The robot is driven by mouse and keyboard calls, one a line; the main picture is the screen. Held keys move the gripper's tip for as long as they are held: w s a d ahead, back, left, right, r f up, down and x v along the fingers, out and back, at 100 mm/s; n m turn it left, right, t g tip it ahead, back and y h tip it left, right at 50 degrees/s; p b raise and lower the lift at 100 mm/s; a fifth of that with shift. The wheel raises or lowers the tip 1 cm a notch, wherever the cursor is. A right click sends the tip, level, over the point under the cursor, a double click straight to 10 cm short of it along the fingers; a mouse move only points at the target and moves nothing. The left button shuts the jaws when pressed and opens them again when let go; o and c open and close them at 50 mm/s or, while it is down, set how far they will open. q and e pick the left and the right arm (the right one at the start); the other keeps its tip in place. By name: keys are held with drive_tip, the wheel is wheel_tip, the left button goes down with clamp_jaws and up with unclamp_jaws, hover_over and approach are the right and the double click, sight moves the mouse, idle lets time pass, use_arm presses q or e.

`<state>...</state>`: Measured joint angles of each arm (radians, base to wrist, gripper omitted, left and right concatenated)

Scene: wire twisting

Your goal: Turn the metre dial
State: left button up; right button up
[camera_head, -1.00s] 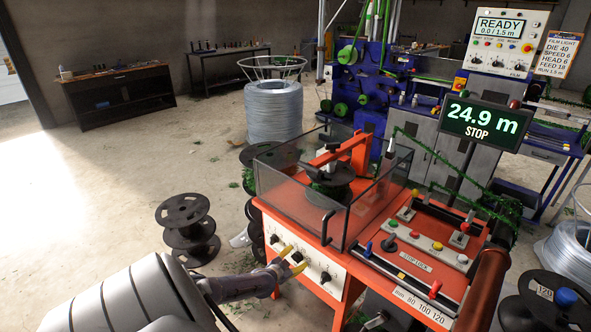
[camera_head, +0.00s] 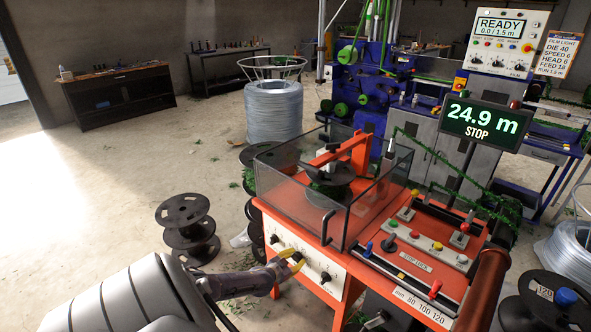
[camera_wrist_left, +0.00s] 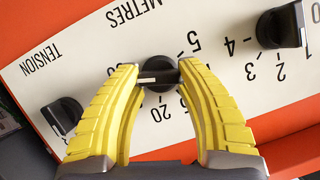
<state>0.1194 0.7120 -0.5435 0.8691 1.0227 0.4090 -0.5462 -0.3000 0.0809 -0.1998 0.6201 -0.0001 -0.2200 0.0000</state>
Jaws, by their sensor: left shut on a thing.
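The metre dial (camera_wrist_left: 157,73) is a black knob with a white pointer mark, on a white panel marked METRES. Numbers including 5 and 20 stand around it. My left gripper (camera_wrist_left: 158,78), with yellow fingers, is shut on this knob, one finger on each side. In the head view the gripper (camera_head: 294,259) is at the white front panel (camera_head: 332,292) of the orange machine and hides the dial there. The green display (camera_head: 481,125) reads 24.9 m STOP. My right gripper is not in view.
A TENSION knob (camera_wrist_left: 63,115) lies left of the dial and another numbered knob (camera_wrist_left: 281,27) to its right. A clear guard box (camera_head: 290,190) with a spool stands above the panel. Stacked black spools (camera_head: 187,230) stand on the floor to the left.

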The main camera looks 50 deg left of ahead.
use_arm(q)
drive_tip(key=n+h, duration=0.2)
drive_tip(key=n, duration=0.1)
drive_tip(key=shift+a, duration=0.25)
drive_tip(key=shift+n+h, duration=0.8)
drive_tip(key=shift+n, duration=0.2)
drive_tip(key=o, duration=1.2)
drive_tip(key=shift+v, duration=0.85)
drive_tip(key=v, duration=1)
drive_tip(key=shift+s, duration=0.2)
drive_tip(key=shift+a+f, duration=0.15)
